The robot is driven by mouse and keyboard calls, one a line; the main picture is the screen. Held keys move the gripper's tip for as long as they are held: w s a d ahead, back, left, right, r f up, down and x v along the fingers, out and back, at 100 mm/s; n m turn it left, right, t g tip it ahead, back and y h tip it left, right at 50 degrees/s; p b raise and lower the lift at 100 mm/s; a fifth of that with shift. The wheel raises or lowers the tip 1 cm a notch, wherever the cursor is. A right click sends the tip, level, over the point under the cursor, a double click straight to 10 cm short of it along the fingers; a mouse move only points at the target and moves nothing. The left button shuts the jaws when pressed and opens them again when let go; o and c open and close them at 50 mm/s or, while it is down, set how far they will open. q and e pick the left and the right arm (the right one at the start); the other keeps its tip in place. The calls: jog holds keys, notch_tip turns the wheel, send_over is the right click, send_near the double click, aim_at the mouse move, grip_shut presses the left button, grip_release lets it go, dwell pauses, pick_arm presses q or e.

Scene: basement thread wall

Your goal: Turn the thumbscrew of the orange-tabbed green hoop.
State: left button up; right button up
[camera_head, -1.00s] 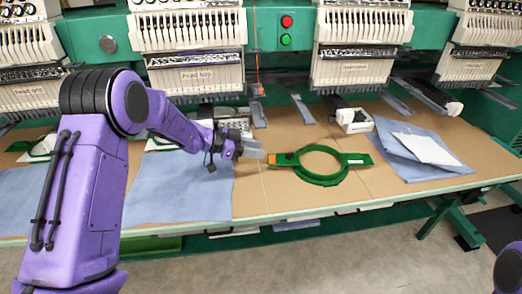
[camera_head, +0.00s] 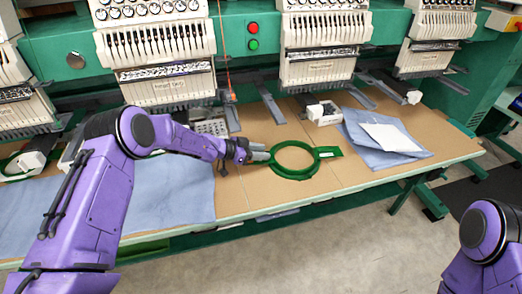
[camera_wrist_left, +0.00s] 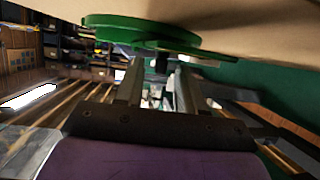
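The green hoop (camera_head: 291,177) lies flat on the tan table, with a flat green tab on its right side. Its left end, where an orange tab showed earlier, is hidden behind my left gripper (camera_head: 262,152). In the left wrist view the hoop's green edge (camera_wrist_left: 150,31) spans the top. My left gripper's two fingers (camera_wrist_left: 158,68) stand apart there, with a small dark stub (camera_wrist_left: 162,62) between their tips, possibly the thumbscrew. I cannot tell whether they touch it. My right gripper is out of view; only a purple part of that arm shows at lower right.
Embroidery machine heads (camera_head: 317,50) line the back of the table. A blue cloth (camera_head: 165,195) lies left of the hoop, and folded blue cloth with a white sheet (camera_head: 391,137) lies to the right. A small white box (camera_head: 322,113) stands behind the hoop.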

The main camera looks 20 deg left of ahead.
pick_arm(q)
jog(key=shift+w+d+f, duration=0.1)
jog(key=shift+w+d, duration=0.05)
jog(key=shift+d, duration=0.05)
grip_shut()
jog(key=shift+f+b, duration=0.15)
jog(key=shift+b, duration=0.2)
jog(key=m+g+b, duration=0.1)
jog(key=b, duration=0.1)
jog(key=m+g+h+b, duration=0.1)
jog(key=shift+w+a+f+b, duration=0.15)
jog(key=shift+f+b, duration=0.1)
jog(key=shift+b, duration=0.15)
jog(key=shift+r+p, duration=0.35)
jog(key=shift+p, duration=0.1)
grip_release()
